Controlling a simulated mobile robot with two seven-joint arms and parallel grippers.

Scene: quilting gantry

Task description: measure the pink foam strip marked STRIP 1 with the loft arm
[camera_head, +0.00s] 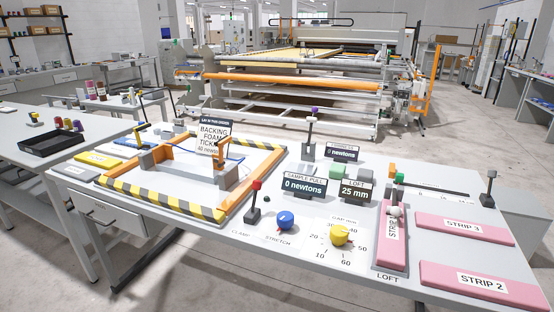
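A pink foam strip (386,257) lies lengthwise on the grey bed above the printed word LOFT. Its white label reads STRIP; the far end of the label is partly hidden by a white ball knob. The part taken to be the loft arm (392,171), an orange post with a green block beside it, stands at the strip's far end. Whether the arm touches the foam is too small to tell. The LOFT display (356,191) reads 25 mm. Neither of my grippers shows in the head view.
Pink STRIP 3 (430,221) and STRIP 2 (440,274) lie at right. A yellow gap dial (340,235), blue stretch dial (286,220) and red-topped clamp lever (255,202) stand left of the bed. A striped frame (160,199) fills the table's left. Upright displays stand behind the dials.

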